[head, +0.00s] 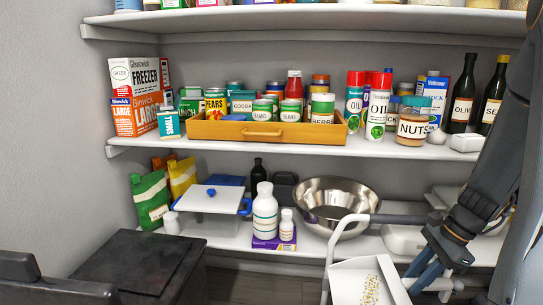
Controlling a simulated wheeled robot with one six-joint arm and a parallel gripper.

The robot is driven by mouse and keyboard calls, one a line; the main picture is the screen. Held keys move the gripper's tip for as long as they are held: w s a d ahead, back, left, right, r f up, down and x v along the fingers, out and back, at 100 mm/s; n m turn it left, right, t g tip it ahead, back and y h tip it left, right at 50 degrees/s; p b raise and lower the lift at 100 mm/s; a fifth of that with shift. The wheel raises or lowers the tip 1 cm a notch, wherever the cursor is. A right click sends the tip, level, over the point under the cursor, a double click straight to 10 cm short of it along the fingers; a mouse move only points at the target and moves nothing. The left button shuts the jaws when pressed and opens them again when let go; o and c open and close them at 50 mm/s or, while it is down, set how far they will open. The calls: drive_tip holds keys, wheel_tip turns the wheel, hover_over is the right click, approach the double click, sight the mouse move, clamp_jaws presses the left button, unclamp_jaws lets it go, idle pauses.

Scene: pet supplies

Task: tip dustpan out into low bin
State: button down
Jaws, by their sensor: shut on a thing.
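The dustpan (345,284) is a white, shallow pan at the bottom edge, right of centre, with a small patch of tan crumbs (371,290) on it. The crumbs lie on its surface. My gripper (432,272) is just right of the pan, shut on the dustpan; its grip point is partly hidden by my own fingers and wrist. The pan's lower part is cut off by the frame. I cannot clearly identify a low bin; a dark, flat-topped box (130,250) stands at lower left.
A white bent tube with a grey grip (400,218) rises beside the pan. Behind, the lower shelf holds a steel bowl (335,205), bottles and a lidded white tub (212,200). The middle shelf holds a wooden tray (225,130) of cans. Some floor (265,284) shows between box and pan.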

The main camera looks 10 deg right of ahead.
sight(367, 295)
drive_tip(key=w+a+n+g, duration=0.1)
drive_tip(key=a+n, duration=0.2)
drive_tip(key=w+a+n+g, duration=0.1)
drive_tip(key=a+n, duration=0.2)
drive_tip(key=a, duration=0.1)
drive_tip(key=w+a+n+g+h, duration=0.1)
drive_tip(key=a+n, duration=0.1)
drive_tip(key=a, duration=0.1)
drive_tip(key=shift+w+a+f+n, duration=0.1)
drive_tip(key=shift+a+f+n, duration=0.1)
drive_tip(key=shift+a+n, duration=0.15)
drive_tip(key=w+a+n+g+h, duration=0.15)
drive_tip(key=a+n+h, duration=0.25)
drive_tip(key=a+n, duration=0.75)
drive_tip(key=s+r+p, duration=0.3)
drive_tip(key=r+p, duration=0.4)
drive_tip(key=p, duration=1.2)
drive_tip(key=shift+r+g, duration=0.3)
drive_tip(key=shift+g, duration=0.15)
drive_tip(key=shift+f, duration=0.1)
